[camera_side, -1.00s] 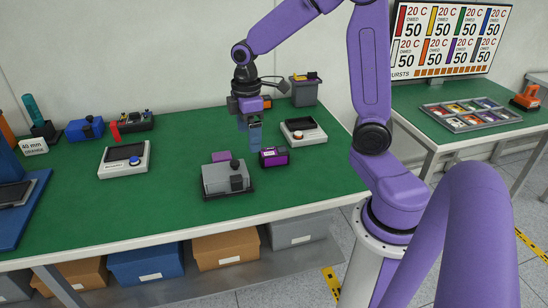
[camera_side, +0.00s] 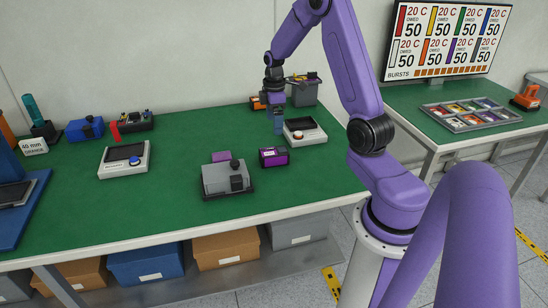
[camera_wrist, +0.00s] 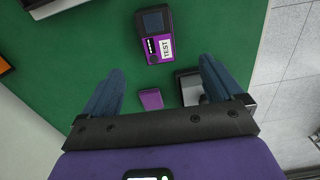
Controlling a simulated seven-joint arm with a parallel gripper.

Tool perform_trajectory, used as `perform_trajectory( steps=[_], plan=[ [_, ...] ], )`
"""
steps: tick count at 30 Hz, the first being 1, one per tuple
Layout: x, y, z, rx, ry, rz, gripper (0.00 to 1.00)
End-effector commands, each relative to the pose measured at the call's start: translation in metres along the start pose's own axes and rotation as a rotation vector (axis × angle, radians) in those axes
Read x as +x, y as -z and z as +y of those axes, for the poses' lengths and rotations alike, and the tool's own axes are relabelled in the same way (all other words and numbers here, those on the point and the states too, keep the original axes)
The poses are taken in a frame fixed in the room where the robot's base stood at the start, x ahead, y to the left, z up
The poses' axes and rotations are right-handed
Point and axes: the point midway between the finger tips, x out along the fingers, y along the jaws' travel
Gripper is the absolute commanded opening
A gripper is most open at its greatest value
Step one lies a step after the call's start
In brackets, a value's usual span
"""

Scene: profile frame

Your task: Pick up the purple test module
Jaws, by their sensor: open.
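The purple test module (camera_side: 274,157) is a small purple box with a dark top, lying on the green bench right of a grey fixture. In the wrist view the module (camera_wrist: 153,35) shows a dark screen and a white TEST label at top centre. My gripper (camera_side: 278,128) is above the bench, behind the module in the side view and apart from it. In the wrist view my gripper (camera_wrist: 160,85) has its two blue fingers spread, with nothing held. The module lies past the fingertips there.
The grey fixture (camera_side: 226,179) stands left of the module, with a purple block (camera_side: 221,156) behind it. A white device (camera_side: 304,131) is close to the right of my gripper. A grey bin (camera_side: 304,93) stands behind. Green bench is clear in front of the module.

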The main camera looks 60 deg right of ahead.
Motion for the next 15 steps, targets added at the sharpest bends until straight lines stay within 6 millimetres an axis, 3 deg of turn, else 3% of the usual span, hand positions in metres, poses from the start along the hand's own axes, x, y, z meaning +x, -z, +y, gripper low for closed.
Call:
perform_trajectory(
  steps=[9,15],
  plan=[
    [0.06,0.0,-0.001,0.0,0.005,-0.002,0.94],
    [0.08,0.0,-0.001,0.001,0.002,-0.001,0.94]
  ],
)
